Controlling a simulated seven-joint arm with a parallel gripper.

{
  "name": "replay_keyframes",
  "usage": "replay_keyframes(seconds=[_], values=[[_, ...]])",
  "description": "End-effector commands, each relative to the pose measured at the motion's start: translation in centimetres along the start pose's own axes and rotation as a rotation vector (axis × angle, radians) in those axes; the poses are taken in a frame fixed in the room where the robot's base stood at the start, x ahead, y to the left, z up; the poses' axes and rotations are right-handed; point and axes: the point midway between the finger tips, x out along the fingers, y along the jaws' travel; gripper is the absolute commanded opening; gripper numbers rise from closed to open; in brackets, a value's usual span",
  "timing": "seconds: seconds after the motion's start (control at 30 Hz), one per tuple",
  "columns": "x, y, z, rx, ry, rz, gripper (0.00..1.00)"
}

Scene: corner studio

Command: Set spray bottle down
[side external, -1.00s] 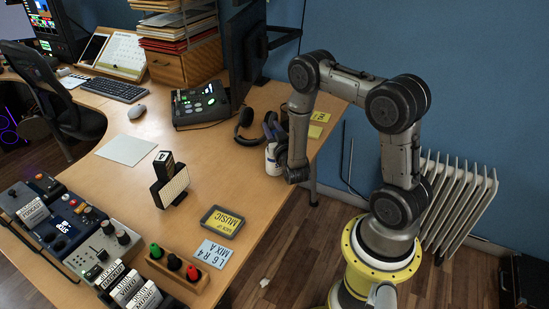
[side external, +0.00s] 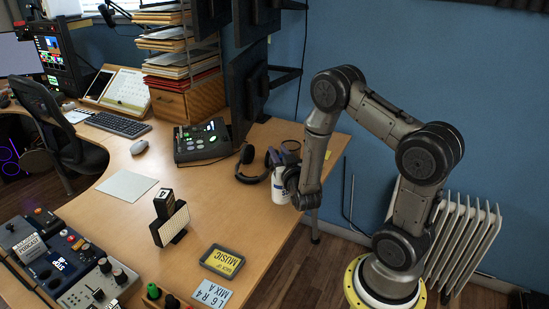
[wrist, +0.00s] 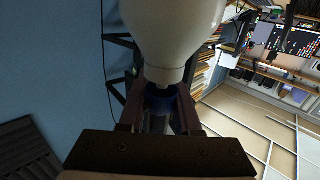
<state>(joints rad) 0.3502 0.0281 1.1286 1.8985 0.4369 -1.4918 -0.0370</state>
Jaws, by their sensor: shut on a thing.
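The spray bottle, white with dark lettering (side external: 280,190), is near the table's right edge in the side external view, partly hidden by my gripper (side external: 290,177). In the wrist view the white bottle body (wrist: 172,28) fills the top middle, its neck pointing toward my gripper (wrist: 160,103). My fingers are shut around the dark blue head (wrist: 160,98) at the neck. I cannot tell whether the bottle's base touches the table.
Dark headphones (side external: 250,166) lie on the table (side external: 215,205) just left of the bottle. A lit console (side external: 201,140) and a monitor stand behind them. Bare tabletop lies between.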

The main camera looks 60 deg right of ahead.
Motion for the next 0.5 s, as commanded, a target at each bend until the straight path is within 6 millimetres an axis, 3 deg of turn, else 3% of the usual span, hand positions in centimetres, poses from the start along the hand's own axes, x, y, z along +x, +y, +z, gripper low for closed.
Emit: replay_keyframes(seconds=[0.13,0.5], values=[[-1.8,0.3,-2.4,0.003,0.009,-0.001,0.00],[-8.0,1.7,-5.0,0.003,0.007,-0.003,0.00]])
